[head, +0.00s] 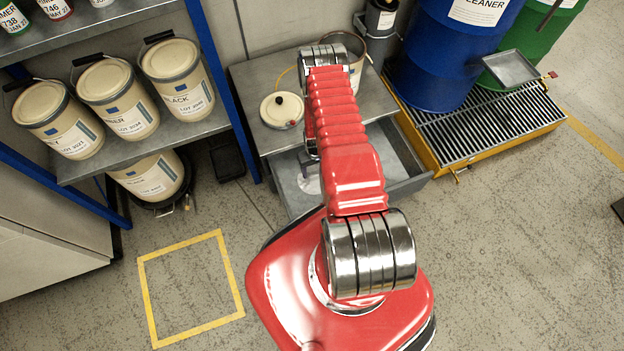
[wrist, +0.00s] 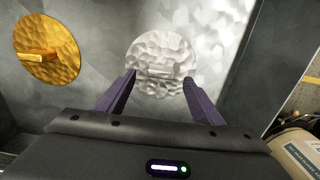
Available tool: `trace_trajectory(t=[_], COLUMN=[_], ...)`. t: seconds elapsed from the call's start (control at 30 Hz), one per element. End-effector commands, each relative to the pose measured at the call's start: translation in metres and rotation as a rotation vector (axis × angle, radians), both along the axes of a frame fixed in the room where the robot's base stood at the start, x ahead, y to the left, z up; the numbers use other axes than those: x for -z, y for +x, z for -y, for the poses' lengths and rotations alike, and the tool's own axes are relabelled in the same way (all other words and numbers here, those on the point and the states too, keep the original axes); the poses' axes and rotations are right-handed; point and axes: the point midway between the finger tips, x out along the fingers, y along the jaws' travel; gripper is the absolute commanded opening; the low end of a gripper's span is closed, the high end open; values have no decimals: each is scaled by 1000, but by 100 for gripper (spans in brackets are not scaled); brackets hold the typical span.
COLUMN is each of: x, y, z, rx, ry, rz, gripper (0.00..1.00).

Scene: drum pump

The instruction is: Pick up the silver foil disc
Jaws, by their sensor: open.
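The silver foil disc (wrist: 161,50) lies flat on a grey metal surface in the wrist view, round and crinkled, with a small raised tab near its middle. My gripper (wrist: 159,77) is open and empty, its two purple fingers on either side of the disc's lower part in the picture. I cannot tell how far the fingertips are above it. In the head view, a pale disc edge (head: 309,184) shows in the open drawer (head: 408,184), partly hidden by my arm. My gripper is hidden there.
A gold foil disc (wrist: 47,50) with a raised tab lies left of the silver one. Drawer walls stand close around. A cabinet top (head: 250,85) holds a cream lid (head: 281,110) and a can. A shelf with paint cans (head: 118,97) stands left; drums on a grated pallet (head: 480,125) stand right.

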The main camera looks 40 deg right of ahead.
Motion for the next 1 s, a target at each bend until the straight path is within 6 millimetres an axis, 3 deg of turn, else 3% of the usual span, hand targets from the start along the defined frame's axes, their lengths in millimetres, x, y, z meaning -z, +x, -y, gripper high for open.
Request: trace_trajectory(t=[0.57,1.0], x=[49,51], y=[-3,-2], z=[-3,-2], rx=[1,1], ry=[0,0], rz=[-1,0], gripper=[61,61])
